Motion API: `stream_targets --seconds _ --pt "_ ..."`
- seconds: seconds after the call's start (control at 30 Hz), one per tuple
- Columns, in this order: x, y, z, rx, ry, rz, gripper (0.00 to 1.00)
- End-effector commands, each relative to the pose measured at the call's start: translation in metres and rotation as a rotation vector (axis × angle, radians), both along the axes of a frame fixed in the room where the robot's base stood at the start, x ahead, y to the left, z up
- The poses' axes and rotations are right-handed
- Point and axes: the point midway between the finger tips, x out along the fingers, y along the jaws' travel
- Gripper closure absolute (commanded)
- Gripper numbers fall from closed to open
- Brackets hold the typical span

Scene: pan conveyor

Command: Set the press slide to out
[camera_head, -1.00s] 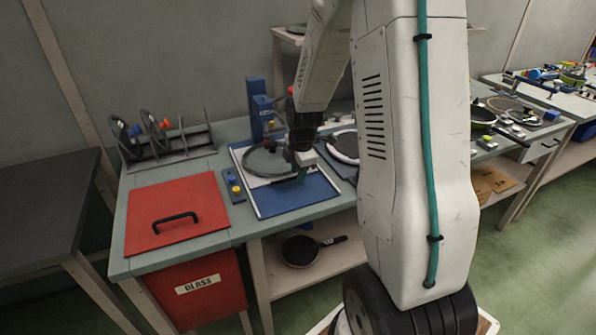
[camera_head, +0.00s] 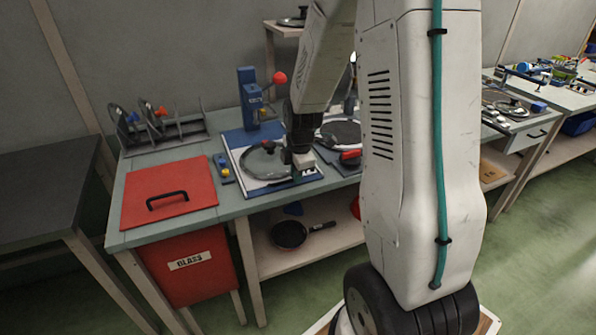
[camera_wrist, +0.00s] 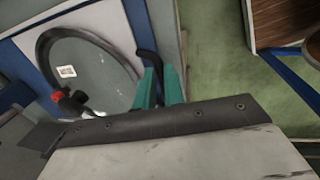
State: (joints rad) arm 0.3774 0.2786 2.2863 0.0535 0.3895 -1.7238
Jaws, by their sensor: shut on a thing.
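The press has a blue column (camera_head: 247,92) with a red ball knob (camera_head: 280,78) beside it. On that base the pale press slide (camera_head: 274,187) carries a round glass lid (camera_head: 262,163) with a dark rim. The slide sits toward the front edge of the base, forward of the column. The lid also shows in the wrist view (camera_wrist: 97,75), with a red-and-black knob. My gripper (camera_head: 296,178) is at the front of the slide. In the wrist view its teal fingers (camera_wrist: 160,87) are shut on the black slide handle (camera_wrist: 146,40).
A red glass bin (camera_head: 168,195) with a black handle stands left. A small button box (camera_head: 223,168) sits between bin and base. A lid rack (camera_head: 165,133) is behind. Another lid (camera_head: 342,133) lies right of my arm. A pan (camera_head: 289,234) rests on the shelf below.

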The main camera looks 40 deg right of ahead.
Motion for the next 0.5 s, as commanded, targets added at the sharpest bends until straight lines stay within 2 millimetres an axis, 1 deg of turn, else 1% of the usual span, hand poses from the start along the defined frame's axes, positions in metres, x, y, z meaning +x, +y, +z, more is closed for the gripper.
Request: stream_targets --seconds 0.03,0.23,0.27,0.3,0.33,0.5 --pt "-0.0027 0.0006 -0.0008 0.002 0.007 0.000 1.00" --pt "-0.0036 0.0021 -0.0012 0.002 0.010 0.002 1.00" --pt "-0.0038 0.0021 -0.0013 0.003 0.011 0.002 0.87" --pt "-0.0038 0.0022 -0.0013 0.003 0.011 0.002 0.76" --pt "-0.0034 0.0025 -0.0012 0.002 0.010 0.003 0.67" --pt "-0.0022 0.0035 -0.0010 0.001 0.008 0.005 0.67"
